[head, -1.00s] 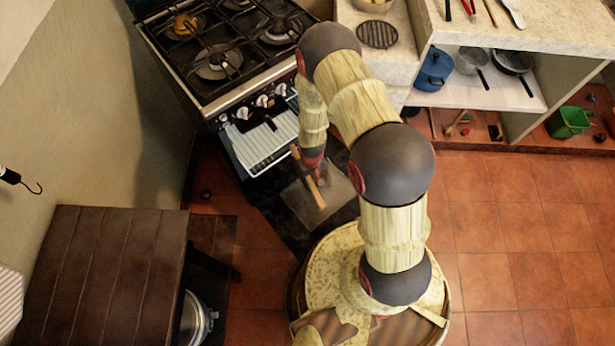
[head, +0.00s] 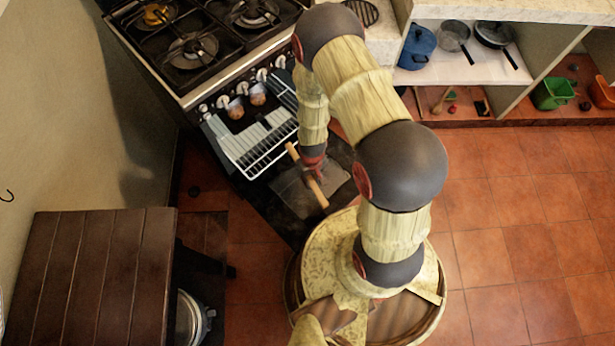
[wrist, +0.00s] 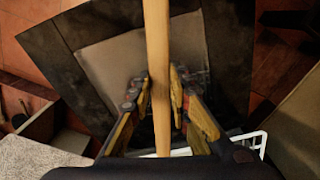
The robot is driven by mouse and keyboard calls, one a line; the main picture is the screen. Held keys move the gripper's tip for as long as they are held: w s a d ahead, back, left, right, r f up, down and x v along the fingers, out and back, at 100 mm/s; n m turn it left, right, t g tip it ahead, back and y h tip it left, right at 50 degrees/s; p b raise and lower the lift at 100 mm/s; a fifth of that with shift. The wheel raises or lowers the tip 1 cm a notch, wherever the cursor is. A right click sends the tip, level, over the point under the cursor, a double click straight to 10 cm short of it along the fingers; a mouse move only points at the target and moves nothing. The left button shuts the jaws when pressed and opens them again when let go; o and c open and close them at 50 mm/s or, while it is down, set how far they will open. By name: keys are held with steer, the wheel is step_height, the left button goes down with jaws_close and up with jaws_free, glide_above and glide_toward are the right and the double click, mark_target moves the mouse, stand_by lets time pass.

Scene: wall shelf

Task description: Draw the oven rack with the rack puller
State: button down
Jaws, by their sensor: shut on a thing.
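The oven rack (head: 262,155), pale with wire bars, sticks out of the oven front in the head view, above the lowered door. Two round brown items (head: 258,94) show towards its back. My gripper (head: 314,168) is right of the rack's front, shut on the wooden rack puller (head: 318,192). In the wrist view, the puller's handle (wrist: 157,40) runs upright between the fingers of my gripper (wrist: 160,88). A white wire part of the rack (wrist: 252,139) shows low in that view. The puller's far end and its contact with the rack are hidden.
The dark open oven door (head: 290,195) lies below the rack; its pane (wrist: 110,60) shows in the wrist view. A gas hob (head: 190,50) tops the oven. A dark wooden table (head: 95,270) stands at lower left. Tiled floor (head: 530,220) is clear at right.

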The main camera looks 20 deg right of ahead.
steer(key=s+d+b, duration=0.1)
steer(key=s+b, duration=0.2)
steer(key=s, duration=0.2)
steer(key=shift+s+d, duration=0.4)
steer(key=shift+r, duration=0.15)
step_height(320, 180, up, 3)
steer(key=p, duration=0.2)
steer(key=shift+r+p, duration=0.1)
steer(key=shift+p, duration=0.2)
stand_by(0.4)
